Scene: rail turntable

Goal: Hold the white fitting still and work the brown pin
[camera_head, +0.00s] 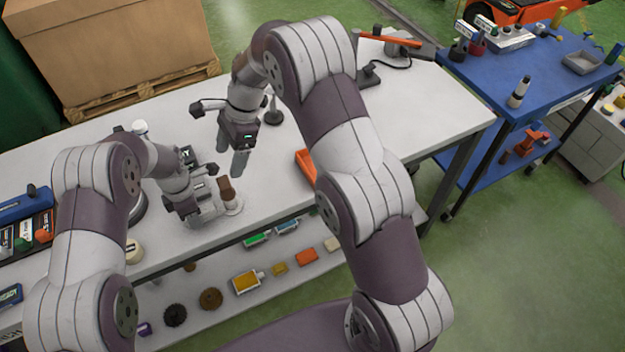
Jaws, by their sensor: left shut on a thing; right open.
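The white fitting (233,208) stands on the white table near its front edge, with the brown pin (226,189) upright in its top. My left gripper (222,207) comes in from the left, low over the table, and is shut on the white fitting at its left side. The fingers partly hide the fitting. My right gripper (240,162) points down above and slightly behind the brown pin. It is open and apart from the pin. Its fingers overlap in this view, so the gap between them is hard to see.
An orange bin (306,165) lies right of the fitting, partly behind my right arm. A dark stand (273,117) stands behind my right gripper. A shelf below holds several small parts. A blue cart (520,75) stands at the right. The table's right end (440,115) is clear.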

